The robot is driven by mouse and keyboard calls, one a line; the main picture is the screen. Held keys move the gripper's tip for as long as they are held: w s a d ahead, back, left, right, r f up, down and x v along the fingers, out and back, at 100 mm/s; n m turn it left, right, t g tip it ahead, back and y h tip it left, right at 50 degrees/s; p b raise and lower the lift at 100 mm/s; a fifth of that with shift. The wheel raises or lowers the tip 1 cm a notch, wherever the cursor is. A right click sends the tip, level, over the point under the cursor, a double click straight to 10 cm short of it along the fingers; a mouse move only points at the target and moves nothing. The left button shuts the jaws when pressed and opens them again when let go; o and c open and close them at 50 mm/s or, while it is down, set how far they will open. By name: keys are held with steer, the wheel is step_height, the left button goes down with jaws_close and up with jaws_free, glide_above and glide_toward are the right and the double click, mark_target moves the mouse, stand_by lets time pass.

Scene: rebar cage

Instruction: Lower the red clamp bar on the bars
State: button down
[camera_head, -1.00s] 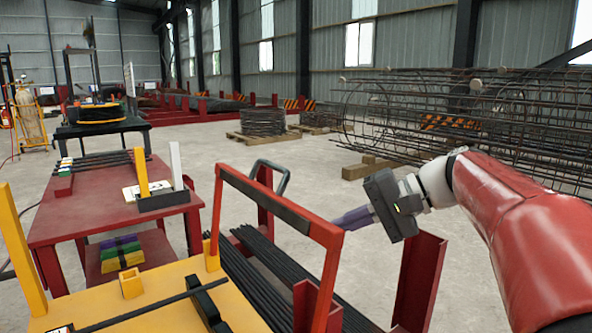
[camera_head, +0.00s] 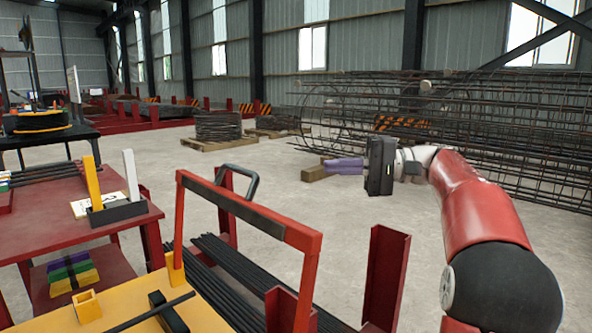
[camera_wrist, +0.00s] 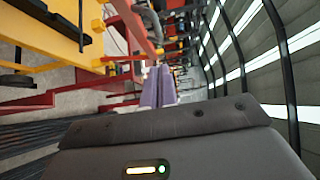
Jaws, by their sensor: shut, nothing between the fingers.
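The red clamp bar (camera_head: 247,212) is a red frame with a dark strip along its top beam and a dark loop handle (camera_head: 238,180) near its far left corner. It stands raised over the bundle of dark bars (camera_head: 228,277), which lie between red upright posts (camera_head: 386,275). My gripper (camera_head: 328,166) is to the right of the clamp bar and higher than it, apart from it. Its purple fingers are closed together, empty, and point left. The fingers also show in the wrist view (camera_wrist: 157,87).
A yellow table (camera_head: 120,312) with a dark rod stands at front left. A red table (camera_head: 135,222) with a yellow and a white post is behind it. Rebar cages (camera_head: 470,130) lie at the back right. Open concrete floor lies beyond the clamp bar.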

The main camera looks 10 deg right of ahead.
steer(key=a, duration=1.2)
steer(key=shift+s+a, duration=0.25)
steer(key=shift+a, duration=0.15)
steer(key=shift+f, duration=0.1)
